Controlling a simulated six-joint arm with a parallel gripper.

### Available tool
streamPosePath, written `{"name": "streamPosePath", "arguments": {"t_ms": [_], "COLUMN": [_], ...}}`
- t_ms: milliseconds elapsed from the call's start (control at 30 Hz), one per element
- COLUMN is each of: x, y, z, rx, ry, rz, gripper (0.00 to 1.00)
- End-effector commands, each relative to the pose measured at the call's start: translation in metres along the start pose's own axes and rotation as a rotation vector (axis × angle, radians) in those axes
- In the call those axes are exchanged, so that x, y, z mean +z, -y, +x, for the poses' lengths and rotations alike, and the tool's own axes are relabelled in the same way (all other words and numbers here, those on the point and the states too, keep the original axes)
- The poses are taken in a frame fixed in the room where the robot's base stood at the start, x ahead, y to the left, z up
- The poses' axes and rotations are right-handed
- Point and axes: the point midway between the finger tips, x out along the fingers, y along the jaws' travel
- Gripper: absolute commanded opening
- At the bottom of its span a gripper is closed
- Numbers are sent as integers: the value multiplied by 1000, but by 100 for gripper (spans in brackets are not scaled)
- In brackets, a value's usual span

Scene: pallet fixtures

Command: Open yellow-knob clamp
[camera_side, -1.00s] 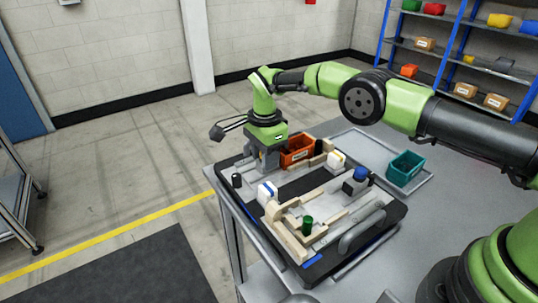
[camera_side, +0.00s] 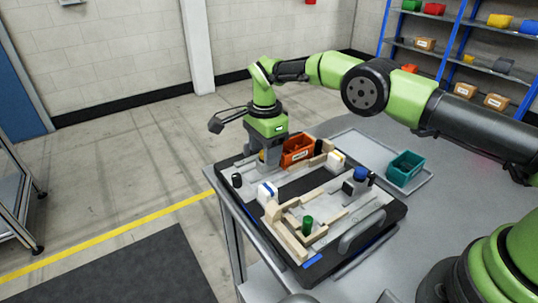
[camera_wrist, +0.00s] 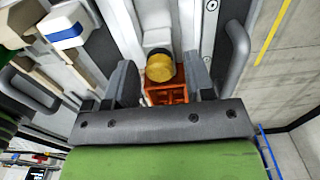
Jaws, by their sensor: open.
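The yellow knob (camera_wrist: 160,68) of the clamp shows in the wrist view, in front of a pale clamp body (camera_wrist: 157,38). My gripper (camera_wrist: 160,76) is open, with one finger on each side of the knob. Gaps show between the knob and both fingers, and nothing is held. The rest of the clamp is hidden there. Whether the clamp is open or closed I cannot tell.
An orange bin (camera_side: 298,151) stands close beside my gripper. A teal bin (camera_side: 405,167) sits on a tray at right.

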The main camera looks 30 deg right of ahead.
Motion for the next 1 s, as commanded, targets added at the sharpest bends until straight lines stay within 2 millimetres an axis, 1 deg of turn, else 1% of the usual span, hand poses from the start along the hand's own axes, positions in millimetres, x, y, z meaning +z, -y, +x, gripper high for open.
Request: {"name": "streamPosePath", "arguments": {"t_ms": [100, 633, 800, 1000], "x": [0, 0, 0, 0], "y": [0, 0, 0, 0], "z": [-11, -55, -62, -62], "rx": [-2, -3, -1, -1], "ry": [1, 1, 0, 0], "rz": [-1, -1, 0, 0], "gripper": [49, 49, 49, 49]}}
